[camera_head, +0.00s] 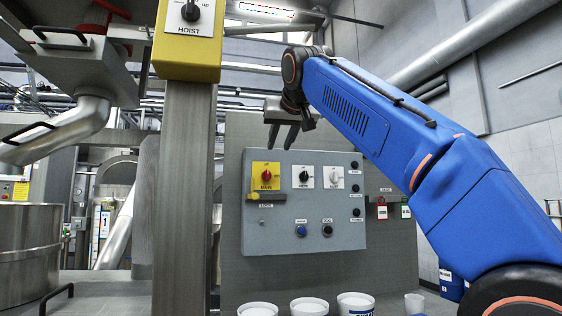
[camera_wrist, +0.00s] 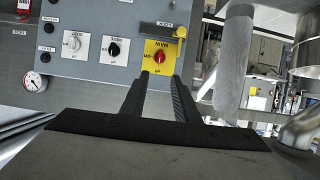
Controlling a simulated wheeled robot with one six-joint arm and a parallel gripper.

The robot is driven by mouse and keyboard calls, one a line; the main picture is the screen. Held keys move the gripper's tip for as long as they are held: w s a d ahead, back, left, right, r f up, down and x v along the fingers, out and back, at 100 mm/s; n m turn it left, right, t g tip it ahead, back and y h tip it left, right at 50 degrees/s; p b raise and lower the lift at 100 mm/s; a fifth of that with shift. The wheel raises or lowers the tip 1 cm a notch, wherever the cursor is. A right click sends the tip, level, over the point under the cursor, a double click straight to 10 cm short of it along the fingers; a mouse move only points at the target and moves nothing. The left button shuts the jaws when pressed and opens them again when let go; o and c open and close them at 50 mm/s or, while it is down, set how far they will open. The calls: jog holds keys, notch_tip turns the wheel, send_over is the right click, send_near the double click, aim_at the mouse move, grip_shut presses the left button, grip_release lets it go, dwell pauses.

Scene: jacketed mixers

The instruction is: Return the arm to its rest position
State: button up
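My blue arm (camera_head: 375,115) reaches up from the lower right and bends over at the top toward the grey control panel (camera_head: 340,220). My gripper (camera_head: 282,146) hangs above the panel's top left, fingers pointing down. In the wrist view my gripper (camera_wrist: 160,77) shows two dark fingers apart with an empty gap between them. The red MAIN knob (camera_head: 266,175) on its yellow plate lies below the fingers in the head view. In the wrist view the MAIN knob (camera_wrist: 160,57) shows between and beyond the fingertips; I cannot tell the exact distance. Nothing is held.
A yellow HOIST box (camera_head: 189,45) on a steel post (camera_head: 185,190) stands left of the gripper. White tubs (camera_head: 309,306) line the bottom edge. A steel vessel (camera_head: 28,255) is at far left. Red and green tags (camera_head: 381,211) hang right of the panel.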

jog(key=s+d+f+g+h, duration=0.1)
jog(key=s+d+f, duration=0.3)
jog(key=d+f, duration=0.45)
jog(key=s+d+f+m+g+h, duration=0.15)
jog(key=s+d+f, duration=0.35)
jog(key=f, duration=0.6)
jog(key=s+d+f+g, duration=0.2)
jog(key=s+d+f, duration=0.1)
jog(key=d+f, duration=0.6)
jog(key=s+d+f+g, duration=0.1)
jog(key=s+d+f, duration=0.2)
jog(key=s+f, duration=0.5)
jog(key=s+d+f+m+g, duration=0.1)
jog(key=s+d+f, duration=0.2)
jog(key=s+f, duration=0.5)
jog(key=s+d+f+m+g+h, duration=0.1)
jog(key=s+d+f, duration=0.2)
jog(key=f, duration=2)
jog(key=s, duration=0.5)
jog(key=shift+s+d, duration=0.15)
jog(key=shift+s, duration=0.2)
jog(key=shift+g, duration=0.25)
jog(key=shift+c, duration=0.7)
